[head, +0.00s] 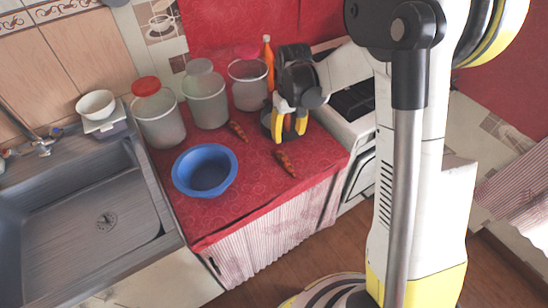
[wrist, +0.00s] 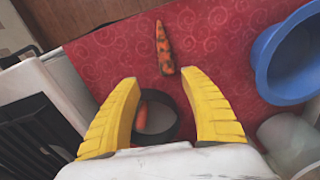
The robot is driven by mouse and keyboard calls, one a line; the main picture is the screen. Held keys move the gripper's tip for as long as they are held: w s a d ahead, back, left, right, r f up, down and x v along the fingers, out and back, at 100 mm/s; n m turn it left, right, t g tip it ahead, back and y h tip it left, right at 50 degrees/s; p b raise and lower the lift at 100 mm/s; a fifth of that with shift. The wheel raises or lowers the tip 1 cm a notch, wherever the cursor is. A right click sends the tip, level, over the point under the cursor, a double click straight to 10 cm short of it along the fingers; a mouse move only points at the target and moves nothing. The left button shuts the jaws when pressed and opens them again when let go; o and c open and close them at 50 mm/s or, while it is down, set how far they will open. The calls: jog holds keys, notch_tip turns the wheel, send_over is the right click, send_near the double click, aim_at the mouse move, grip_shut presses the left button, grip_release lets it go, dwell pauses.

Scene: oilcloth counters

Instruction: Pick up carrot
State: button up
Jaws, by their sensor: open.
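An orange carrot with dark patches (head: 287,163) lies on the red oilcloth near the counter's front right. It also shows in the wrist view (wrist: 164,48), beyond my fingertips and roughly centred between them. A second carrot (head: 238,131) lies farther back, left of my gripper. My gripper (head: 289,125) is open and empty, above the right part of the counter; its yellow fingers also show in the wrist view (wrist: 165,110). A dark round container (wrist: 178,128) is below the fingers, with a small orange thing (wrist: 142,115) showing inside its rim; I cannot tell what it is.
A blue bowl (head: 204,171) stands left of the carrots. Several jars, one with a red lid (head: 158,117), and an orange bottle (head: 267,62) stand along the back. The stove (head: 354,106) is on the right, the sink (head: 80,220) on the left. Cloth around the front carrot is clear.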

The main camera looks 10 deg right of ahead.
aim_at(284, 157)
jog(key=shift+s+a+f, duration=0.1)
jog(key=shift+a+f, duration=0.1)
jog(key=shift+f, duration=0.75)
notch_tip(284, 157, down, 5)
jog(key=shift+b, duration=1.1)
jog(key=f+b, duration=0.2)
jog(key=f, duration=0.1)
jog(key=f+b, duration=0.1)
jog(key=f, duration=0.1)
jog(key=shift+s+a+f, duration=0.1)
jog(key=shift+a+f, duration=0.05)
jog(key=shift+a, duration=0.2)
grip_shut()
